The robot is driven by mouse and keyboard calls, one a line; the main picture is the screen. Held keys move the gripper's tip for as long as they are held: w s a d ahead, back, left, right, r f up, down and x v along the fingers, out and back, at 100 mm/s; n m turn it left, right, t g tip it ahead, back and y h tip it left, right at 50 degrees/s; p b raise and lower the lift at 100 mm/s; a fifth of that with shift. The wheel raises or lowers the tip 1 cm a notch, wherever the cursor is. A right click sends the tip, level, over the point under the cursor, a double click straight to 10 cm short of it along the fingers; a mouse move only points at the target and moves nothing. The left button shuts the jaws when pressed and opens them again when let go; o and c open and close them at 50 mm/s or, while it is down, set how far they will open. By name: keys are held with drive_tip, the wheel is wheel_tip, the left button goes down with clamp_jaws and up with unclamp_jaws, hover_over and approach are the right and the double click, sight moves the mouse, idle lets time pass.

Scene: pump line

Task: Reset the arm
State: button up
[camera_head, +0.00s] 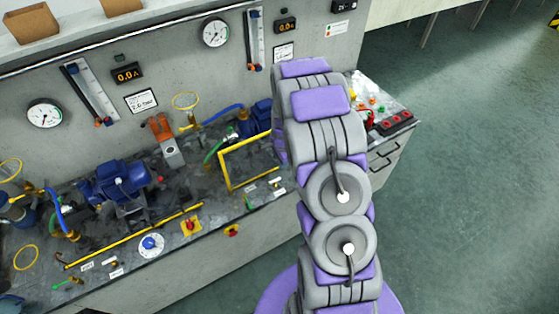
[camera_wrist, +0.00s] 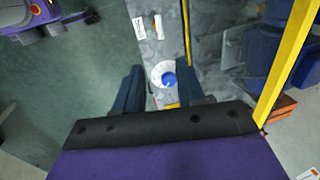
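My arm, in grey and purple, is folded upward at the right of the head view, beside the pump bench (camera_head: 215,255). My gripper is hidden there. In the wrist view my gripper (camera_wrist: 161,72) shows two dark blue fingers with a clear gap between them, and nothing is held. A white dial with a blue knob (camera_wrist: 168,79) shows beyond the gap, on the bench top. The same dial is at the bench front in the head view (camera_head: 151,245).
A yellow frame (camera_head: 222,170) stands on the bench left of my arm; a yellow bar (camera_wrist: 287,60) shows close at right in the wrist view. Green floor (camera_head: 470,200) is open at right.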

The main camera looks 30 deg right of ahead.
drive_tip(key=shift+r, duration=0.1)
idle(0.4)
drive_tip(key=s+a+r+n+g+y+b, duration=0.1)
drive_tip(key=s+a+r+n+g+b, duration=0.1)
drive_tip(key=s+a+r+n+b, duration=0.9)
drive_tip(key=s+a+n, duration=0.1)
drive_tip(key=s, duration=0.7)
drive_tip(key=s+a+r+n+g+b, duration=0.1)
drive_tip(key=s+a+r+n, duration=0.1)
drive_tip(key=s, duration=0.7)
drive_tip(key=s+a+r+n+g+h+b, duration=0.1)
drive_tip(key=s+a+r+n, duration=0.1)
drive_tip(key=s, duration=0.7)
drive_tip(key=shift+a+r+n, duration=0.15)
drive_tip(key=shift+a+n, duration=0.25)
drive_tip(key=shift+n, duration=0.5)
